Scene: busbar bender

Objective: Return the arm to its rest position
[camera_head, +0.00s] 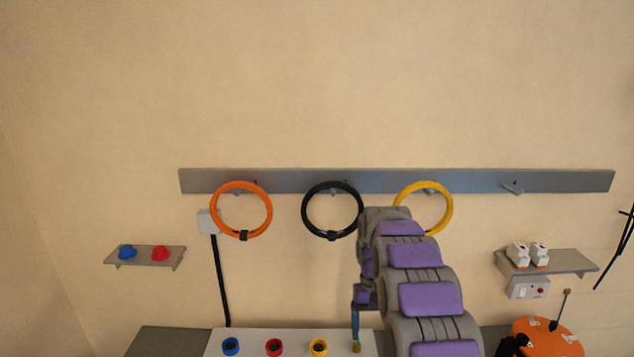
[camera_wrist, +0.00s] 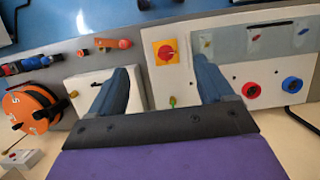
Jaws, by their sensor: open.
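My arm, grey with purple panels, reaches up from the bottom right of the head view and bends down over the bench. My gripper (camera_head: 356,322) points down at the right end of the white panel (camera_head: 262,341). In the wrist view my gripper (camera_wrist: 163,88) is open, its two blue-grey fingers well apart. Nothing is held between them. A red rotary switch (camera_wrist: 167,51) on a yellow plate and a small yellow-green piece (camera_wrist: 172,101) show beyond and between the fingers. I cannot tell how far the fingertips are from the panel.
Orange (camera_head: 241,210), black (camera_head: 332,210) and yellow (camera_head: 423,208) rings hang on the wall rail, the yellow one partly behind my arm. Shelves stand left (camera_head: 145,255) and right (camera_head: 550,262). The wall above the rail is clear.

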